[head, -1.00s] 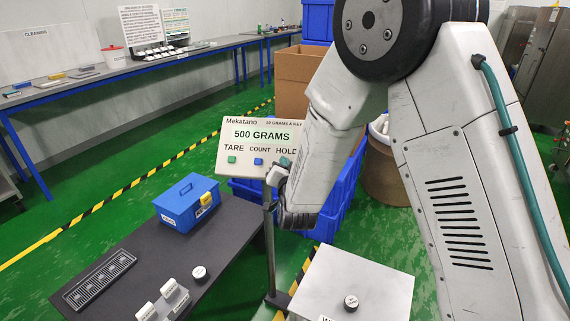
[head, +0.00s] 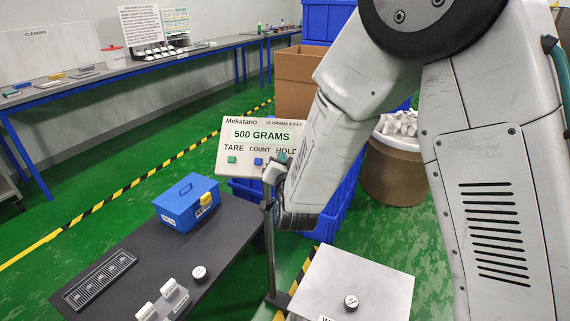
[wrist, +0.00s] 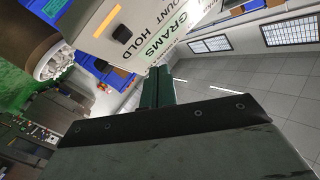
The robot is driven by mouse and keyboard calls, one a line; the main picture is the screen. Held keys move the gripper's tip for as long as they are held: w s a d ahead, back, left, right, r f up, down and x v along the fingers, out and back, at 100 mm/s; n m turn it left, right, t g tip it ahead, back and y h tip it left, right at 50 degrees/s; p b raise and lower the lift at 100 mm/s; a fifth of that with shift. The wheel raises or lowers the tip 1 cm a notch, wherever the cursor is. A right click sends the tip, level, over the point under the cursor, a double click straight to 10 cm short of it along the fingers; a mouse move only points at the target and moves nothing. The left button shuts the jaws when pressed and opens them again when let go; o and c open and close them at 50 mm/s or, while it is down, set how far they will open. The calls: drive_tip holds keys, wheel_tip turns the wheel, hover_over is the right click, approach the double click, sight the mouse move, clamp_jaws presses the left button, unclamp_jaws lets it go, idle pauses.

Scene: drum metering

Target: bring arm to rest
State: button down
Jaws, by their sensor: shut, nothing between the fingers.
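My gripper (head: 274,170) is at the right end of the scale display (head: 262,146), close to the HOLD label; I cannot tell whether it touches. The display reads 500 GRAMS and has TARE, COUNT and HOLD labels over its buttons. In the wrist view, the dark fingers of my gripper (wrist: 157,88) are together and empty, just below the edge of the display (wrist: 150,30). My arm reaches down from the upper right of the head view and hides part of the room behind.
A weighing platform (head: 372,282) with a round weight (head: 351,302) is at the front. A dark bench (head: 135,255) holds a blue toolbox (head: 186,203) at left. Blue crates (head: 330,215), a cardboard box (head: 292,80) and a drum (head: 392,172) of white pieces stand behind my arm.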

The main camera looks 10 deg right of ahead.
drive_tip(key=shift+f, duration=0.1)
idle(0.5)
drive_tip(key=s+f+n+g+y, duration=0.2)
drive_tip(key=s+f+n+g, duration=0.3)
drive_tip(key=s+f+g, duration=0.45)
drive_tip(key=s+d+r+g, duration=0.2)
drive_tip(key=s+d+r, duration=0.4)
drive_tip(key=s, duration=0.4)
drive_tip(key=s+d+r+g+h, duration=0.1)
drive_tip(key=s+d+r+g, duration=0.1)
drive_tip(key=s+d+r, duration=0.5)
drive_tip(key=s+d+r+g+h, duration=0.1)
drive_tip(key=s+d+r+g, duration=0.2)
drive_tip(key=s, duration=0.9)
drive_tip(key=shift+s+d+r+n, duration=0.3)
drive_tip(key=shift+d+r+n, duration=0.1)
drive_tip(key=shift+d+r, duration=1.6)
drive_tip(key=shift+f, duration=0.1)
